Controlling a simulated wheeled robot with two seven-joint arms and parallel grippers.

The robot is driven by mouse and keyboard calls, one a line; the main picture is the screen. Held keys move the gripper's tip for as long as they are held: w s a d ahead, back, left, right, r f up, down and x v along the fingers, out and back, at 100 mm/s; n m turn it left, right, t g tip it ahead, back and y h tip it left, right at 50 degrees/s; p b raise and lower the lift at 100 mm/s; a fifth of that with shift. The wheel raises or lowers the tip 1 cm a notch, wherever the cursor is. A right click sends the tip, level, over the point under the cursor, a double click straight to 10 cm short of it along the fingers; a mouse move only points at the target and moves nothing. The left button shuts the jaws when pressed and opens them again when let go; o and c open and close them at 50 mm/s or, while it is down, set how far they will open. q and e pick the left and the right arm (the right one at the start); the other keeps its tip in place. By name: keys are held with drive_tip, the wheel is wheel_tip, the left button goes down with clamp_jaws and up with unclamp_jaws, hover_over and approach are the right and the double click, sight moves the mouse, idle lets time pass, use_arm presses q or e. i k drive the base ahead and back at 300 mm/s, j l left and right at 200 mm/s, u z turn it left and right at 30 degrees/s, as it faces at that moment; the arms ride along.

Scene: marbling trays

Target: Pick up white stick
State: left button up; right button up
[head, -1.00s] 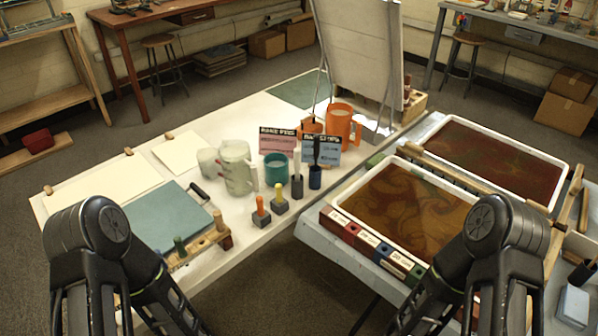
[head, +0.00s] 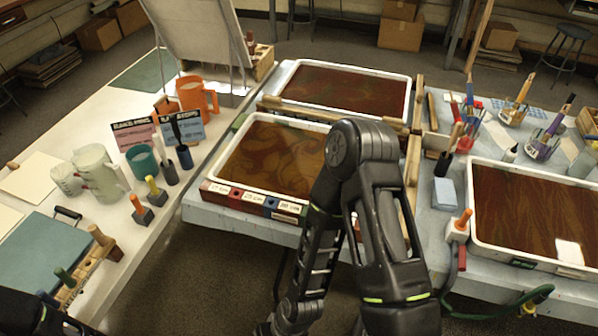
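A thin whitish stick (head: 159,152) appears to stand upright in a small grey block (head: 170,174) on the white table, just right of the teal cup. It is small in this view. An orange stick (head: 136,202) and a yellow stick (head: 151,184) stand in similar grey blocks in front of it. My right arm crosses the middle of the view, bending down over the near tray's edge, and its fingers are not visible. Only a dark part of my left arm shows at the bottom left corner. Neither gripper can be seen.
A wooden peg rack (head: 98,258) lies at the front edge. Trays (head: 480,167) of brown liquid fill the blue table.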

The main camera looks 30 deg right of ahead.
sight(156, 137)
drive_tip(key=k, duration=0.35)
drive_tip(key=j+u, duration=0.2)
drive_tip(key=i+u, duration=0.65)
drive_tip(key=k+u, duration=0.1)
drive_tip(key=k, duration=0.15)
drive_tip(key=i, duration=0.35)
